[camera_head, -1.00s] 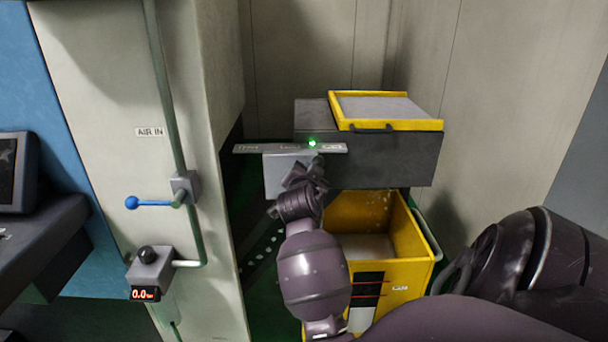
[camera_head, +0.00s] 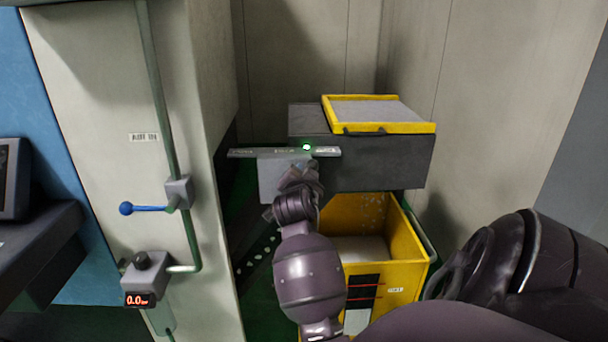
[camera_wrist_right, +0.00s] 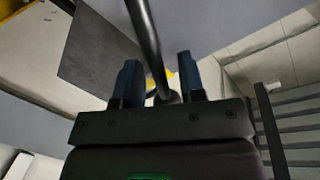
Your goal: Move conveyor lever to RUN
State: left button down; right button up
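The conveyor lever is a dark rod (camera_wrist_right: 148,40) in the right wrist view, with a rounded dark end (camera_wrist_right: 168,97) close to the palm. My right gripper (camera_wrist_right: 158,68) has its two fingers apart, one on each side of the rod, with gaps showing; I see no clear contact. In the head view my right gripper (camera_head: 300,172) is in front of the grey control box (camera_head: 270,178), hiding the lever there. Above the box is a grey label strip (camera_head: 250,153) with small, unreadable labels and a lit green lamp (camera_head: 307,147) right of its middle. My left gripper is not in view.
A dark grey housing (camera_head: 385,165) with a yellow-framed tray (camera_head: 427,128) stands behind the gripper. A yellow bin (camera_head: 408,270) is below it. At left, a pale column (camera_head: 90,90) carries a pipe, a blue-handled valve (camera_head: 145,208) and a gauge (camera_head: 142,299).

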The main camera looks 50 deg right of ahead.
notch_tip(320, 180, up, 20)
jog(key=p, duration=0.2)
dwell(0.4)
